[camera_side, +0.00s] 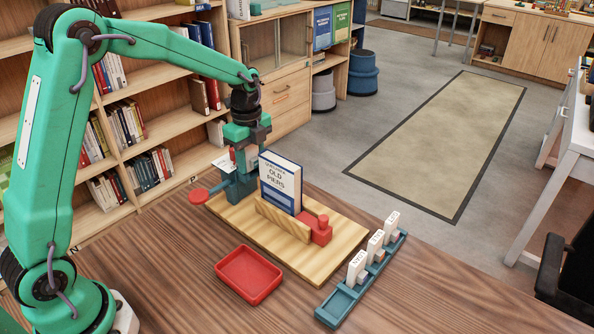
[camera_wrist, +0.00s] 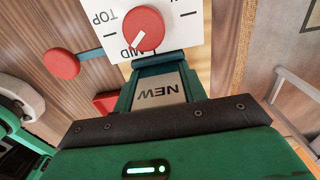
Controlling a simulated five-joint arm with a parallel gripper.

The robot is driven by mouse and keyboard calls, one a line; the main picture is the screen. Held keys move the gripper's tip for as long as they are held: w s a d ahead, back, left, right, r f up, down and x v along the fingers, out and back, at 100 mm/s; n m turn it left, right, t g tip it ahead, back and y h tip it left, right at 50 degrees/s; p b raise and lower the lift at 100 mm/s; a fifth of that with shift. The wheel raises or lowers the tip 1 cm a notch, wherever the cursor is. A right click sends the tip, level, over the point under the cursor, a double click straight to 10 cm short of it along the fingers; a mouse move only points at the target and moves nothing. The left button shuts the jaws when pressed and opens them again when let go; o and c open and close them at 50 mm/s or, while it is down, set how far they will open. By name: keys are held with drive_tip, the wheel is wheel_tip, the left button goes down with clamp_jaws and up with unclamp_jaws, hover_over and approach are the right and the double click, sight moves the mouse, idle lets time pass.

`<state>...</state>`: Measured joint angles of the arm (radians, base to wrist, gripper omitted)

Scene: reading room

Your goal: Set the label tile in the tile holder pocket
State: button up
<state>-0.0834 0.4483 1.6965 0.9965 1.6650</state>
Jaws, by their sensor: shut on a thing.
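My gripper (camera_side: 250,150) is shut at the teal stand (camera_side: 240,186), behind the upright book. In the wrist view, a pale label tile (camera_wrist: 157,90) reading NEW, upside down, shows just beyond the dark bar of my gripper. Teal parts flank the tile and cross beyond its far end; I cannot tell whether it is seated in a pocket there. Several other white label tiles (camera_side: 376,246) stand in the long blue tile rack (camera_side: 340,304) at the right; the rack's near end is empty.
The book "Old Piers" (camera_side: 281,184) stands in a wooden holder with a red block (camera_side: 319,231). A white card (camera_wrist: 112,22) with a red dial and a red knob (camera_wrist: 62,64) lie close to my gripper. A red tray (camera_side: 248,274) lies in front.

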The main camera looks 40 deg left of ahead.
drive_tip(key=shift+f, duration=0.1)
drive_tip(key=o, duration=1.2)
drive_tip(key=shift+c, duration=0.2)
drive_tip(key=shift+r, duration=3.9)
